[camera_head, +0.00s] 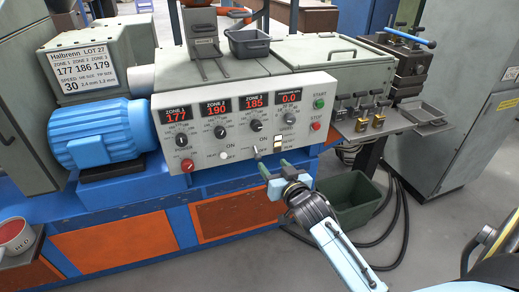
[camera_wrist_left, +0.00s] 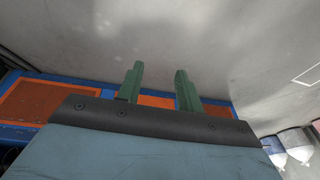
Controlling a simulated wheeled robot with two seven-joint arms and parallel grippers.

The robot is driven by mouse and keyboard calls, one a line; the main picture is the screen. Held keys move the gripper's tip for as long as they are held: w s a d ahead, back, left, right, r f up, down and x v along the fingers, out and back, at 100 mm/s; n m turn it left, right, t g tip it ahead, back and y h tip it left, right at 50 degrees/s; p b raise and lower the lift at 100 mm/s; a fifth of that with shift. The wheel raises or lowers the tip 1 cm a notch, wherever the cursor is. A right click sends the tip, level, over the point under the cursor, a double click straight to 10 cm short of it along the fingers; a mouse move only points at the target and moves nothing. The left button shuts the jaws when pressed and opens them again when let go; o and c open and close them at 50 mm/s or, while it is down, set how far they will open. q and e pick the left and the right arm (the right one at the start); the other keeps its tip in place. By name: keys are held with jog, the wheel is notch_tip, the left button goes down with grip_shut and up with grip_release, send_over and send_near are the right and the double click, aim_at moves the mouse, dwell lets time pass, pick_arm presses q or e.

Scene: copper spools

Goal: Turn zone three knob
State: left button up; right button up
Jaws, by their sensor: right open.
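The control panel (camera_head: 240,120) has red displays reading 177 for zone 1, 190 for zone 2 and 185 for zone 3. The zone 3 knob (camera_head: 256,126) is a dark dial below the 185 display. My right gripper (camera_head: 275,168) is open and empty in front of the panel's lower edge, below and slightly right of this knob, apart from it. My left gripper (camera_wrist_left: 158,75) shows only in the left wrist view, open and empty, with floor and orange panels beyond it. A lot card (camera_head: 77,70) lists zones 177, 186, 179.
Other knobs, switches and a red button (camera_head: 187,165) sit close by on the panel. A blue motor (camera_head: 103,132) stands left. A dark green bin (camera_head: 352,200) and black hoses (camera_head: 402,225) are on the floor right. A grey tray (camera_head: 249,44) sits on top.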

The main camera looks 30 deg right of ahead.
notch_tip(320, 180, up, 3)
jog(key=t+b, duration=0.1)
jog(key=b, duration=0.4)
send_near(258, 128)
jog(key=w, duration=0.4)
jog(key=w+d, duration=0.1)
jog(key=w, duration=0.1)
jog(key=shift+w+f, duration=0.1)
jog(key=shift+f, duration=0.1)
jog(key=shift+w+d, duration=0.15)
jog(key=shift+w, duration=0.65)
jog(key=shift+w+d+m, duration=0.1)
jog(key=shift+w+m, duration=0.2)
jog(key=shift+w, duration=0.05)
pick_arm(q)
jog(key=w+d+r+t, duration=0.1)
jog(key=d+r, duration=0.1)
jog(key=r, duration=0.3)
jog(key=w+d+r+t+h, duration=0.1)
jog(key=r, duration=0.5)
jog(key=shift+d+t, duration=0.3)
jog(key=shift+d, duration=0.05)
pick_arm(e)
jog(key=c, duration=1)
